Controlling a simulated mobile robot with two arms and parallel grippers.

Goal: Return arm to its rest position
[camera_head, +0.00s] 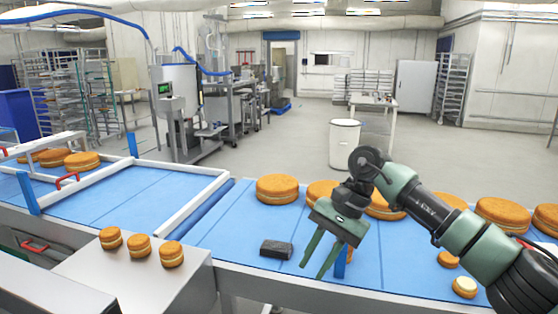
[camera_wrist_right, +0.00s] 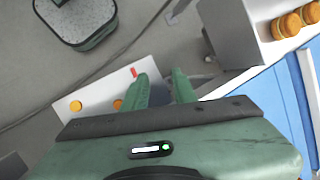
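My right arm (camera_head: 430,210) comes in from the right and reaches over the blue conveyor belt (camera_head: 225,240). My right gripper (camera_head: 311,271) points down in front of the belt's middle, with its two green fingers apart. In the right wrist view the fingers (camera_wrist_right: 160,88) also stand apart with nothing held between them. A dark block (camera_head: 276,249) lies on the belt just left of the fingers, apart from them in the picture. My left gripper is not in view.
Large filled rounds (camera_head: 277,189) line the belt's far side, some partly behind my right arm. Small rounds (camera_head: 139,246) stand on a grey table (camera_head: 150,285) at front left. Another small round (camera_head: 464,287) is beside my arm at right. A white bin (camera_head: 344,145) stands beyond the belt.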

